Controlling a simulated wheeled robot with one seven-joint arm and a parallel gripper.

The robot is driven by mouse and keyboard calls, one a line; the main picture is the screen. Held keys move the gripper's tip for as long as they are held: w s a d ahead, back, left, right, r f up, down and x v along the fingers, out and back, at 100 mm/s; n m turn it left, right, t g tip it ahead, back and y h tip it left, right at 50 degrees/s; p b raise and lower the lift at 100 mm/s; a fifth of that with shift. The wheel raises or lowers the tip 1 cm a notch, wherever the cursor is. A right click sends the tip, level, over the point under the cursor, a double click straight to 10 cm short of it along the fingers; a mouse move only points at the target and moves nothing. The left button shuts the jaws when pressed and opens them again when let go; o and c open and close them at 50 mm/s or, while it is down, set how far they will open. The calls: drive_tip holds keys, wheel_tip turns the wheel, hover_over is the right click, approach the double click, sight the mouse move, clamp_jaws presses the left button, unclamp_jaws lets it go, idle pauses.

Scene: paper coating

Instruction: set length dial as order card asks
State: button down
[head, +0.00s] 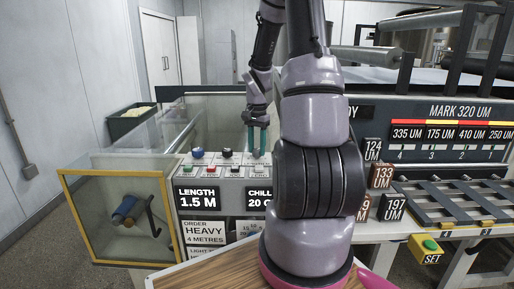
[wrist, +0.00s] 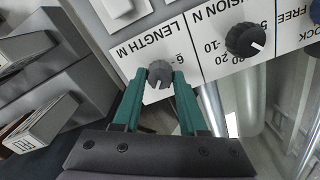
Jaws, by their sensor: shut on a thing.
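My gripper (head: 257,140) reaches down over the sloped console, with its two teal fingers pointing at the panel. In the wrist view my gripper (wrist: 160,95) is shut on the grey length dial (wrist: 158,72), one finger on each side of it. The dial sits under the printed label LENGTH M, and its white pointer mark shows. The length display (head: 197,198) reads 1.5 M. The order card (head: 205,232) below it reads HEAVY, 4 METRES. The dial cannot be made out in the head view.
A black tension dial (wrist: 245,38) stands close to the length dial. The chill display (head: 260,197) is partly hidden by my arm. Small blocks marked in UM, such as 133 UM (head: 382,176), stand to the right. A yellow-framed clear box (head: 64,210) is at the left.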

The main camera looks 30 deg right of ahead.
sight(257, 150)
drive_tip(key=n, duration=0.3)
drive_tip(key=shift+n, duration=2.4)
drive_tip(key=shift+c, duration=2.2)
unclamp_jaws()
drive_tip(key=shift+r, duration=0.1)
wheel_tip(257, 150, up, 11)
